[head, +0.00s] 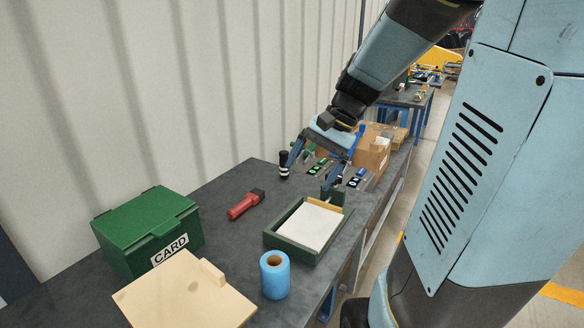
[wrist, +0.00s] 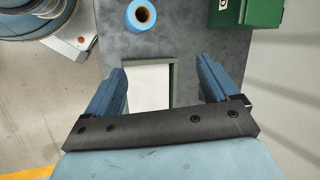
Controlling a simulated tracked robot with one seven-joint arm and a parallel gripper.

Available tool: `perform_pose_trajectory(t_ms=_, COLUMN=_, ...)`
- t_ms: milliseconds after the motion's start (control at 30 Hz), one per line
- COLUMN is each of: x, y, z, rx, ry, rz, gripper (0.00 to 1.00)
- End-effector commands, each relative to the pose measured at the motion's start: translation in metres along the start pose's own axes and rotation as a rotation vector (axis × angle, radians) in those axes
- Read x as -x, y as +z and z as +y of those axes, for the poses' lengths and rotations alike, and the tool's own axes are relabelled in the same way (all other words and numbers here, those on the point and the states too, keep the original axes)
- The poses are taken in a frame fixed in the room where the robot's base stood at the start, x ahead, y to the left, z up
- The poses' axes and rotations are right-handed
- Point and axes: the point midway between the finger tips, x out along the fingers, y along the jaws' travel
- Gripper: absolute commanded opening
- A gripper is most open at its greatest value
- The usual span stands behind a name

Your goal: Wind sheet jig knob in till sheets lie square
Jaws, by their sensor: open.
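The sheet jig (head: 291,243) is a shallow dark green tray on the grey bench. White sheets (head: 308,226) lie in it, with a tan strip (head: 324,204) along the far end; I cannot tell whether they are square. A green upright bracket (head: 332,196) stands at that far end; the knob cannot be made out clearly. My gripper (head: 319,171) is open and empty, above the far end of the jig. In the wrist view my gripper (wrist: 163,72) straddles the jig (wrist: 173,76) and sheets (wrist: 148,85) from above; its bar hides the jig's lower part.
A blue roll (head: 275,277), a wooden board (head: 184,296) and a green CARD box (head: 150,222) are nearer. A red torch-like thing (head: 242,206) lies left of the jig. A black-and-white bottle (head: 283,168), lit panels (head: 355,182) and cardboard boxes (head: 371,158) are beyond.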

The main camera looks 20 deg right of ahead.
Motion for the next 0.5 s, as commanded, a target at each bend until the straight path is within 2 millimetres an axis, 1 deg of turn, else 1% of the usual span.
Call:
perform_pose_trajectory(t_ms=33, x=-0.003, y=-0.012, z=0.001, rx=-0.062, ry=-0.028, rz=-0.039, gripper=0.88)
perform_pose_trajectory(t_ms=267, x=-0.012, y=-0.063, z=0.002, rx=-0.318, ry=-0.180, rz=-0.198, gripper=0.88)
perform_pose_trajectory(t_ms=467, x=-0.018, y=-0.114, z=0.012, rx=-0.531, ry=-0.329, rz=-0.323, gripper=0.88)
perform_pose_trajectory(t_ms=500, x=-0.019, y=-0.125, z=0.016, rx=-0.572, ry=-0.361, rz=-0.346, gripper=0.88)
